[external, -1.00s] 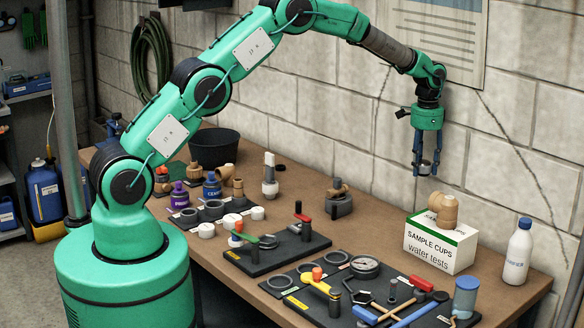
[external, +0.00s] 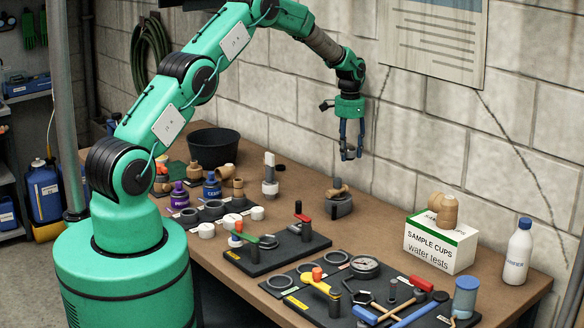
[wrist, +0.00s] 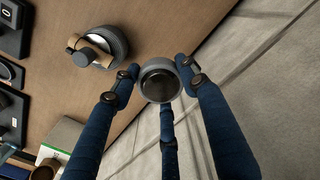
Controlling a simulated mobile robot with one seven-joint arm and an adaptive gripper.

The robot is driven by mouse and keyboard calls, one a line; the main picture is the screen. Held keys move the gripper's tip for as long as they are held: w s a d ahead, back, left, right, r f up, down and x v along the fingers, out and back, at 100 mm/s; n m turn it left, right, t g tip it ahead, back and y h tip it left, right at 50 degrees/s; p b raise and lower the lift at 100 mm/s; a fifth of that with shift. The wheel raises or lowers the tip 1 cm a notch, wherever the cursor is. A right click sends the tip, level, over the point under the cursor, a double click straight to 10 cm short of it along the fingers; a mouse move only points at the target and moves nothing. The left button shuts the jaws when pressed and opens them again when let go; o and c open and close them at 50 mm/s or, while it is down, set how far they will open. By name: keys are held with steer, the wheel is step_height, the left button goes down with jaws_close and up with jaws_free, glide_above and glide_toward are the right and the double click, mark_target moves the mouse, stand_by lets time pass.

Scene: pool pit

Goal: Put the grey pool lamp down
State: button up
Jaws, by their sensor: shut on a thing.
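The grey pool lamp (wrist: 159,83), a small round grey body with a dark ring on its face, sits between the blue fingertips of my gripper (wrist: 160,78) in the wrist view. My gripper (external: 350,153) is shut on it and holds it in the air near the wall, above the back of the table. In the external view the lamp is small and mostly hidden by the fingers.
A grey ring-shaped fitting with a brown valve (external: 338,206) stands on the table (external: 365,235) below my gripper, and shows in the wrist view (wrist: 112,42). The sample cups box (external: 438,250) with brown fittings and a white bottle (external: 519,252) stand to the right. Bare tabletop lies between.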

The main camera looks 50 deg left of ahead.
steer(key=s+a+f+n, duration=0.1)
steer(key=a, duration=1)
steer(key=s+a+f+n+p, duration=0.1)
steer(key=s+a+f, duration=0.1)
steer(key=a, duration=1)
steer(key=shift+a+f, duration=0.3)
steer(key=shift+f, duration=0.1)
glide_above(297, 178)
steer(key=shift+w+a+f, duration=0.1)
steer(key=shift+f, duration=2.95)
steer(key=shift+f, duration=1.85)
steer(key=shift+f, duration=0.15)
steer(key=o, duration=1.2)
